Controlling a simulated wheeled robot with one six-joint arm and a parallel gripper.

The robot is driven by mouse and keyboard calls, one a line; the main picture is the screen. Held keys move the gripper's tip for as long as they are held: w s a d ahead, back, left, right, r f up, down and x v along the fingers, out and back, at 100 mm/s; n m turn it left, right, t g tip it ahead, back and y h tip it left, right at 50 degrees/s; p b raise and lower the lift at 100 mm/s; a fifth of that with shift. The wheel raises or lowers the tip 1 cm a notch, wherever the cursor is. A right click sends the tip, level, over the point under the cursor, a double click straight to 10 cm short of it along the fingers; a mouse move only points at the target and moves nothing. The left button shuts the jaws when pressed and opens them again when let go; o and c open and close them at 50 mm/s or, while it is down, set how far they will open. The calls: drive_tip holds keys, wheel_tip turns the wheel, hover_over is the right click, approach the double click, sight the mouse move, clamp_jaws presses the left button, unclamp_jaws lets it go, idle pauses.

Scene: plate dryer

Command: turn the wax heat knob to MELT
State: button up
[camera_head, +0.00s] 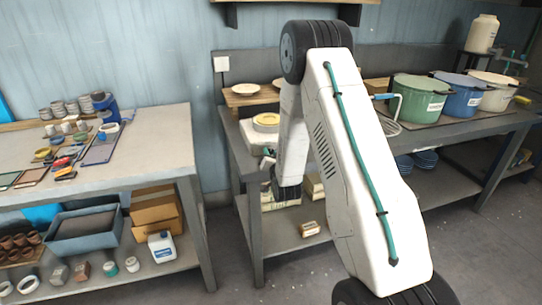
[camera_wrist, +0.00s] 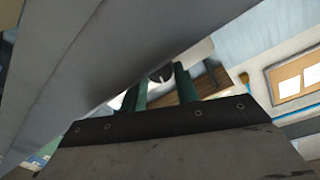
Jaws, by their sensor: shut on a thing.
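The wax heater (camera_head: 258,135) is a white unit with a yellow pan (camera_head: 266,120) on top, at the left end of the back bench, partly behind my arm. In the wrist view, the green fingers of my gripper (camera_wrist: 160,84) reach to a small dark round knob (camera_wrist: 160,73) with a pale pointer line, on a white face. The fingers are shut on the knob, one at each side. A grey slab edge covers the upper left of the wrist view. No dial lettering, MELT included, can be read. In the head view, my arm hides the knob and fingertips.
Green (camera_head: 418,98), blue (camera_head: 459,95) and white (camera_head: 497,92) pots stand along the back bench on the right. A wooden board (camera_head: 240,99) with plates lies behind the heater. A left table (camera_head: 130,150) holds jars and tiles. Bare floor shows between the benches.

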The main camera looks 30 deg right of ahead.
drive_tip(key=shift+m, duration=1.2)
drive_tip(key=o, duration=1)
drive_tip(key=shift+s, duration=0.1)
